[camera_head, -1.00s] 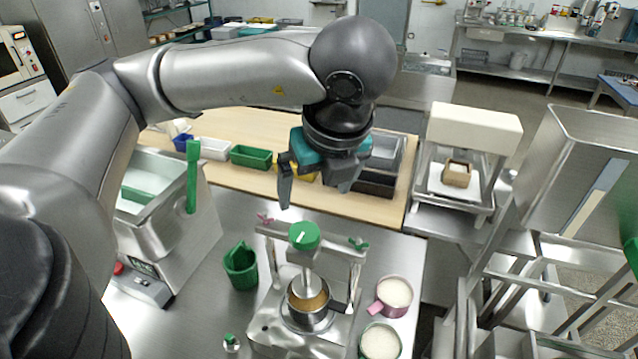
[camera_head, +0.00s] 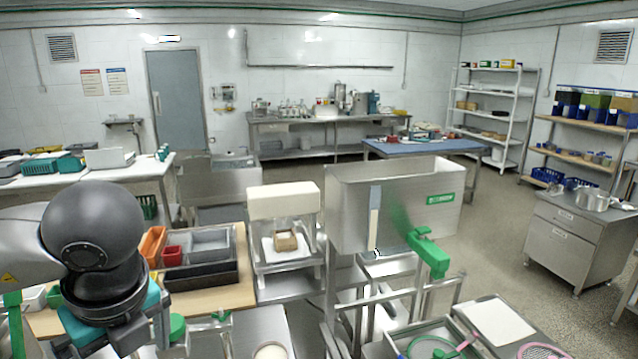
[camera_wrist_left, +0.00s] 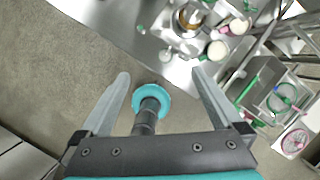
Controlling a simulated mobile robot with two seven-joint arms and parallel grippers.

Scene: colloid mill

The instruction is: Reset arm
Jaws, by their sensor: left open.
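My left arm enters at the lower left of the head view. Its gripper (camera_head: 140,345) is cut by the bottom edge there, in front of the wooden table. In the left wrist view the fingers of my left gripper (camera_wrist_left: 161,73) are apart, with nothing held between them. The steel bench (camera_wrist_left: 120,22) lies beyond the fingertips, with the small mill (camera_wrist_left: 188,18) and its round bowl near the top edge. My right gripper is in neither current view.
Bins, including an orange one (camera_head: 152,246), stand on the wooden table. A white-topped device (camera_head: 284,202) is right of them. A large steel hopper (camera_head: 345,210) and green handle (camera_head: 432,254) stand further right. Open floor (camera_head: 500,215) shows beyond.

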